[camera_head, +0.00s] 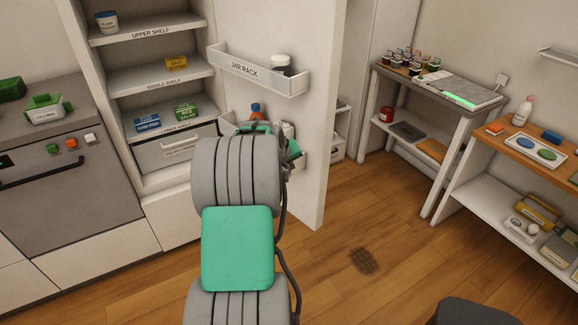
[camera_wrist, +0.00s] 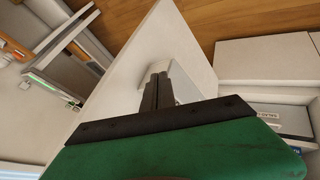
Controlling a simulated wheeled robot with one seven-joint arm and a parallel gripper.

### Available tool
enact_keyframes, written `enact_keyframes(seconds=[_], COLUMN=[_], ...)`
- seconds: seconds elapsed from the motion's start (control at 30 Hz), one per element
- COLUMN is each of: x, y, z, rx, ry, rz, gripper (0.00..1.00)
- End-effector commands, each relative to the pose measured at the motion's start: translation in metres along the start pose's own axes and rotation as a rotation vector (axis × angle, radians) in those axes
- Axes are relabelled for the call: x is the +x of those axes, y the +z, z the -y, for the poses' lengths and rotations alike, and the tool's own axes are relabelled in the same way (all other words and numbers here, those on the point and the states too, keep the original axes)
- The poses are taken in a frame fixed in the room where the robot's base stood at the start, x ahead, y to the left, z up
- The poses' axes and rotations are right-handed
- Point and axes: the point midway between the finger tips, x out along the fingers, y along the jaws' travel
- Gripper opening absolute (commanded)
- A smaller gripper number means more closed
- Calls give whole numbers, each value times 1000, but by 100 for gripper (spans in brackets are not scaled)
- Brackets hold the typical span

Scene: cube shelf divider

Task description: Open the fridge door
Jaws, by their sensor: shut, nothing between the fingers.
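The fridge (camera_head: 170,190) stands open in the head view, its shelves and drawer showing. Its white door (camera_head: 318,130) is swung wide, with the inner side and jar rack (camera_head: 262,75) in view. In the wrist view the door (camera_wrist: 115,105) is a large white panel. My gripper (camera_wrist: 157,88) is shut and empty there, with its dark fingers together in front of a white block-like part on the panel. I cannot tell whether they touch it. In the head view my arm hides the fingers and part of the lower door rack.
A desk (camera_head: 437,85) and a wooden-topped shelf unit (camera_head: 540,145) stand at the right. The wood floor (camera_head: 340,285) between them and the door is mostly clear.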

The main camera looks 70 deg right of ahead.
Motion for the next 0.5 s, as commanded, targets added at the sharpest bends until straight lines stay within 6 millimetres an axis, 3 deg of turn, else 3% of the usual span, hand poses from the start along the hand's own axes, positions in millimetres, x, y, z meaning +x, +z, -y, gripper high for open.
enact_keyframes(seconds=[0.27, 0.37, 0.5], x=[-9, -22, -62], y=[6, 14, 18], z=[13, 30, 21], rx=[-2, -1, 6], ry=[0, 0, 5], rz=[-1, -1, -5], gripper=[0, 0, 0])
